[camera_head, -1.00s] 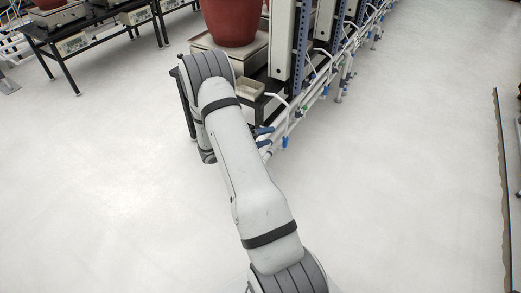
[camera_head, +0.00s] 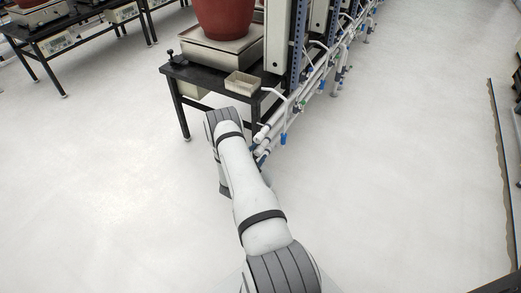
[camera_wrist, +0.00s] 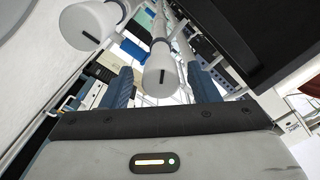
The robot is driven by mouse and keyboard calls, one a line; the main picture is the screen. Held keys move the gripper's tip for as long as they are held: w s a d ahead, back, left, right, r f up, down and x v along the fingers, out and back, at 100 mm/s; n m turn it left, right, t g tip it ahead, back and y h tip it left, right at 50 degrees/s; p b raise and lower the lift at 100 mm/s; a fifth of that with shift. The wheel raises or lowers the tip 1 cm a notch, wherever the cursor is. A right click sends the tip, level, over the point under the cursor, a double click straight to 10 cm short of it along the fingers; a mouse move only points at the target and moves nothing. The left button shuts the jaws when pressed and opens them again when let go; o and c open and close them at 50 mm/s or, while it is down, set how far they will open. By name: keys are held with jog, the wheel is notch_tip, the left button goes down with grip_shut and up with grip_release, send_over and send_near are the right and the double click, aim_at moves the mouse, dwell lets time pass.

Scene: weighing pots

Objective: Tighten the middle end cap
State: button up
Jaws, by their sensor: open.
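White pipe ends with caps show at the lower corner of the black table in the head view. In the wrist view one white end cap (camera_wrist: 160,74) with a dark slot mark sits between the blue fingers of my gripper (camera_wrist: 160,66) as pictured. It seems to be the middle one, but I cannot be sure. A second white end cap (camera_wrist: 86,26) with a similar slot is at upper left, outside the fingers. My gripper is open, its fingers spread either side of the cap; no contact is visible. In the head view the gripper is largely hidden behind my arm.
White pipes with blue fittings run back along the row. A dark surface fills the wrist view's upper right. The floor (camera_head: 400,190) is clear.

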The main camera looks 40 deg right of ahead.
aim_at(261, 148)
jog(key=shift+b+x, duration=0.3)
jog(key=shift+x, duration=1.45)
jog(key=shift+w, duration=0.1)
jog(key=c, duration=1)
jog(key=shift+o, duration=0.2)
